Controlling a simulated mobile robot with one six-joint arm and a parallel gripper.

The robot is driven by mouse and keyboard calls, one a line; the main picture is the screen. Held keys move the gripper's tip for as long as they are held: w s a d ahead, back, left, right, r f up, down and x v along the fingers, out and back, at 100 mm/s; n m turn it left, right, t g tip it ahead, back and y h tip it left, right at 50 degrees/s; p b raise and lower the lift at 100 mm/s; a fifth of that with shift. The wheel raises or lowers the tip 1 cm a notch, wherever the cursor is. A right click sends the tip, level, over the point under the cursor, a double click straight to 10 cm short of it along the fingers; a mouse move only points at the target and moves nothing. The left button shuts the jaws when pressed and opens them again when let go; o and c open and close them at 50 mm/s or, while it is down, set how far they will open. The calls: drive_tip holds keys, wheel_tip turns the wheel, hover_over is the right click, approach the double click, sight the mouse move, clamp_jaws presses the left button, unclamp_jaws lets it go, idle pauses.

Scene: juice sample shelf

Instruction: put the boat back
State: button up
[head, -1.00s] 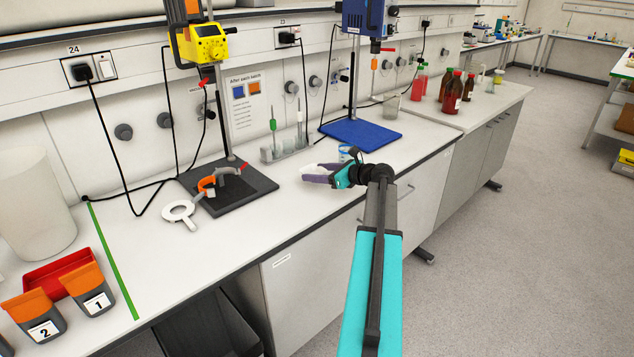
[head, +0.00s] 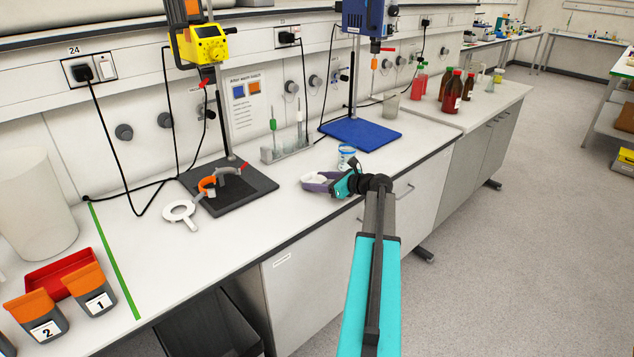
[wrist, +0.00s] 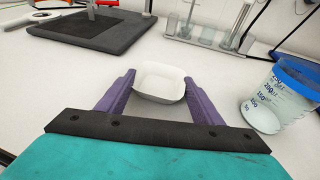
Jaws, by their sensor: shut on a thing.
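The boat is a small white weighing dish (wrist: 160,81) with a squarish rim. In the wrist view it sits between the two purple fingers of my gripper (wrist: 160,92), which are shut on it. In the head view my gripper (head: 318,184) is over the bench near its front edge, with the white boat (head: 325,177) partly hidden by the fingers. I cannot tell whether the boat touches the bench top.
A clear cup with a blue rim (wrist: 280,95) stands close on the right. A dark stand base (head: 245,192) with an orange clamp is left, a blue stand base (head: 365,134) behind. Orange-topped bins 1 (head: 94,299) and 2 (head: 42,325) stand far left.

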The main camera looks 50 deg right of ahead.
drive_tip(key=shift+f, duration=0.1)
drive_tip(key=o, duration=1)
drive_tip(key=shift+o, duration=0.2)
drive_tip(key=b+v, duration=0.1)
drive_tip(key=v, duration=1.1)
drive_tip(key=shift+b, duration=0.4)
